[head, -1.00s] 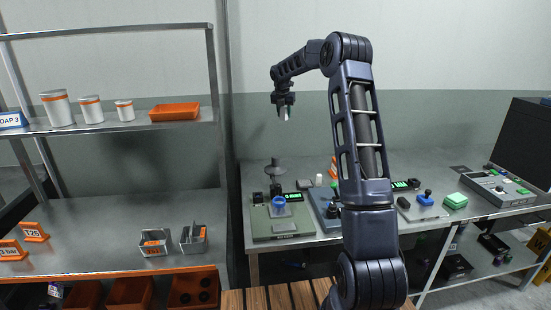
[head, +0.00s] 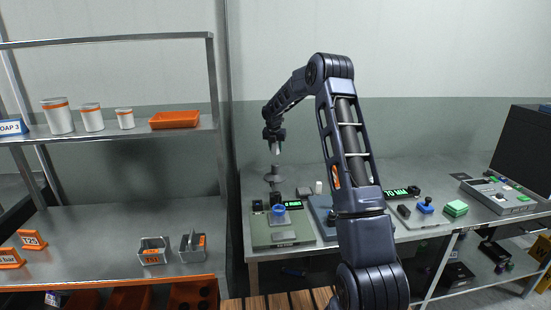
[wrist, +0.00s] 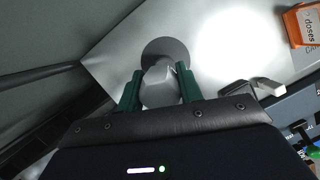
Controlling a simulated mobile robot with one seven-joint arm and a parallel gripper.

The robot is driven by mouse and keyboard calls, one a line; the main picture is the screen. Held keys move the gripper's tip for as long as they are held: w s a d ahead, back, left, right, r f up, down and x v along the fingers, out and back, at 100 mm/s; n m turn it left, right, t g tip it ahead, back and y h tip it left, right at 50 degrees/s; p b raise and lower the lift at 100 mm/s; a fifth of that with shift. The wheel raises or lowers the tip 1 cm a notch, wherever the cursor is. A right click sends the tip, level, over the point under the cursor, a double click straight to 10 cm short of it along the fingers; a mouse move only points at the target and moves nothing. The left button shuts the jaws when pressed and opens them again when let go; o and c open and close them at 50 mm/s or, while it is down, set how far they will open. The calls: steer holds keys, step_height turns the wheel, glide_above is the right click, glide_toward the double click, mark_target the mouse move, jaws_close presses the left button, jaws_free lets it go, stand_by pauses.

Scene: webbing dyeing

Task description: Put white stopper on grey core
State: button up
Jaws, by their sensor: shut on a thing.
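My gripper (head: 275,147) is shut on the white stopper, which shows as a small pale piece below the jaws in the head view. In the wrist view the stopper (wrist: 160,88) sits between my green fingers (wrist: 158,90). The grey core (head: 273,178) stands upright at the back left of the workbench, dark with a wide round flange. It is under my gripper in the head view, with a gap between. In the wrist view a dark round disc (wrist: 168,48), apparently the core's flange, lies beyond the stopper, which hides part of it.
A green-grey device with a blue ring (head: 278,209) stands in front of the core. A small white cylinder (head: 318,187) is to its right. An orange sign (wrist: 304,25) shows at the wrist view's right edge. A metal shelf post (head: 217,110) stands left of the workbench.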

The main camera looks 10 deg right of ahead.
steer(key=shift+f, duration=2.8)
steer(key=shift+f, duration=0.1)
steer(key=o, duration=1)
